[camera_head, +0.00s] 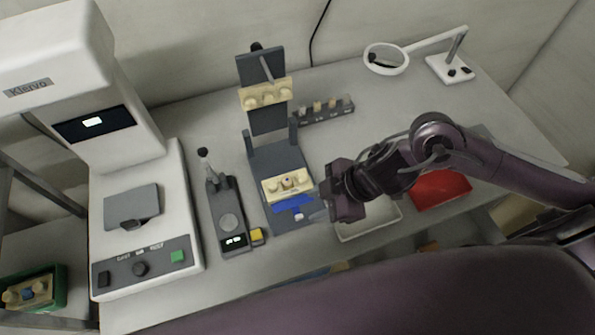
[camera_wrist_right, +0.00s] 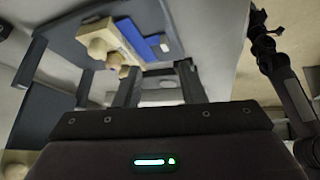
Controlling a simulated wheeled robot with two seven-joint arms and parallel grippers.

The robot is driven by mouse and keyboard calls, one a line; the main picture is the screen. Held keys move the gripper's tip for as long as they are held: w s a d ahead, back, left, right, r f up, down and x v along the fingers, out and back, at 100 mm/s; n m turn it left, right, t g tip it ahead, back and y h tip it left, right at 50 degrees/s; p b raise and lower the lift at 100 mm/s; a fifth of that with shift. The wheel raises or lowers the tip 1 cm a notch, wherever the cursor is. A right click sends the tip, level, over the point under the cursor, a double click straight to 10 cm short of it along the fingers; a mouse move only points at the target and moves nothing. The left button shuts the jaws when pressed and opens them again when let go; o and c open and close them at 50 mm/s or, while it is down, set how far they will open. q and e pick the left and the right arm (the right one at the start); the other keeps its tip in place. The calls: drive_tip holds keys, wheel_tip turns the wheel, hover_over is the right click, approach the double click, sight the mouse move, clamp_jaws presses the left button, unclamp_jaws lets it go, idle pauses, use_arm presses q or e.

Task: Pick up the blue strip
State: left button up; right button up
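The blue strip (camera_head: 293,204) lies on the front part of a dark grey fixture (camera_head: 294,223), just in front of a cream block with knobs (camera_head: 287,187). It also shows in the right wrist view (camera_wrist_right: 153,41), beyond my fingers and beside the cream block (camera_wrist_right: 108,38). My right gripper (camera_head: 321,208) is just right of the strip in the head view. Its two fingers are apart, with nothing held between them in the wrist view (camera_wrist_right: 158,80). The strip is apart from the fingers as far as I can tell. My left gripper is in neither view.
A dark gauge device (camera_head: 229,220) with a yellow button stands left of the fixture. A large white machine (camera_head: 145,220) is further left. A white tray (camera_head: 372,229) and red tray (camera_head: 440,189) lie right, under my right arm. A small peg rack (camera_head: 325,111) and magnifier lamp (camera_head: 386,59) are behind.

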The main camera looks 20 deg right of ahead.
sight(298, 216)
drive_tip(key=shift+w, duration=0.1)
drive_tip(key=shift+a+f, duration=0.15)
drive_tip(key=shift+s+a+f, duration=0.25)
drive_tip(key=shift+a+f, duration=0.6)
drive_tip(key=shift+f, duration=0.25)
drive_tip(key=x, duration=0.2)
drive_tip(key=shift+w+f, duration=0.15)
drive_tip(key=shift+f, duration=0.25)
drive_tip(key=shift+w+a+f, duration=0.2)
drive_tip(key=shift+a+f, duration=0.15)
drive_tip(key=shift+f, duration=0.2)
drive_tip(key=shift+r, duration=0.1)
clamp_jaws()
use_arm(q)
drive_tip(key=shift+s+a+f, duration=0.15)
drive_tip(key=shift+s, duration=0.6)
use_arm(e)
drive_tip(key=shift+d, duration=0.1)
